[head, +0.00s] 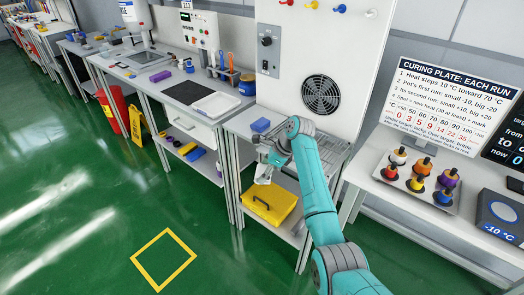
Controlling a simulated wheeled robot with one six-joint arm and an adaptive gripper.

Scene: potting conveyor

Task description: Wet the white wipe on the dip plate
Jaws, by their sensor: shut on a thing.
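My gripper (264,169) is at the end of my teal arm, in front of the middle bench and above a yellow toolbox. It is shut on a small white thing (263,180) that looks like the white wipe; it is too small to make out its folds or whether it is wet. The gripper and the wipe are clear of the bench top at its front edge. I cannot pick out the dip plate with certainty in this view.
A blue block (260,125) lies on the middle bench beside a wire rack (331,152). The yellow toolbox (272,203) sits on the lower shelf. The left bench holds a white tray (217,103) and bottles. Green floor is open at left.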

